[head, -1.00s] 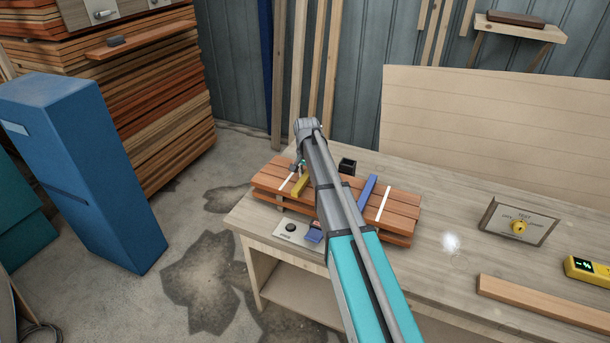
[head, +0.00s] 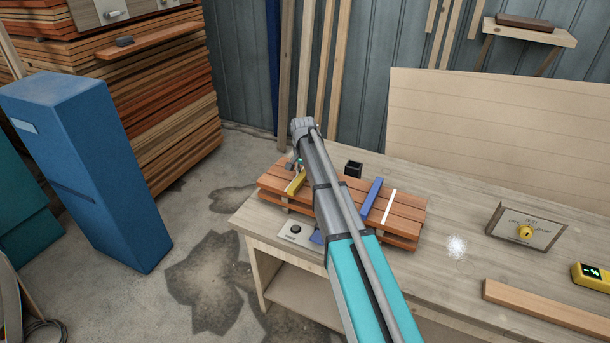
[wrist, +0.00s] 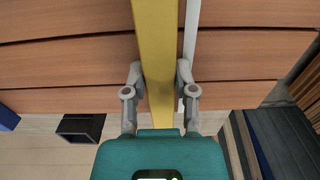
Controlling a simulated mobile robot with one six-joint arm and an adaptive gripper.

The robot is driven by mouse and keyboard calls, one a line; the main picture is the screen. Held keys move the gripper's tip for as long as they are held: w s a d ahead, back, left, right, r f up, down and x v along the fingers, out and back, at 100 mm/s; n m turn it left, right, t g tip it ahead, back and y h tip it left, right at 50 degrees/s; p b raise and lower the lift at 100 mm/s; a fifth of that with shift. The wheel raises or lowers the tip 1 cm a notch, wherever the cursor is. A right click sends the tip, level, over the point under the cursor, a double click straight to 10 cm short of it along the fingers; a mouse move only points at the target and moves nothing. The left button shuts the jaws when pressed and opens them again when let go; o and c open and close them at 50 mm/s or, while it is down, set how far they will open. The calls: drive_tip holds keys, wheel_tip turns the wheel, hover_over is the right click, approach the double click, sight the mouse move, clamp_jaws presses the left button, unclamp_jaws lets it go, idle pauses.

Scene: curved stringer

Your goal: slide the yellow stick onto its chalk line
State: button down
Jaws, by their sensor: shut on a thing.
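The yellow stick (head: 296,184) lies across the reddish slatted boards (head: 409,209), near their left end. In the wrist view the yellow stick (wrist: 156,45) runs up the middle between my fingers. My gripper (wrist: 158,78) is shut on it, one finger on each side; in the head view my gripper (head: 298,164) is small and partly hidden by my arm. A white chalk line (wrist: 191,32) runs close along the stick's right side in the wrist view, with a narrow sliver of wood between them at the top. In the head view that line is mostly hidden.
A blue stick (head: 371,199) and another white line (head: 388,207) lie farther right on the boards. A black open box (head: 354,168) stands behind them. A button plate (head: 295,231) sits in front. The bench is mostly clear towards the right-hand sign (head: 525,226).

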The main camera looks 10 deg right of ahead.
drive_tip(key=shift+w+a, duration=0.75)
drive_tip(key=shift+a, duration=0.3)
drive_tip(key=shift+c, duration=1.7)
unclamp_jaws()
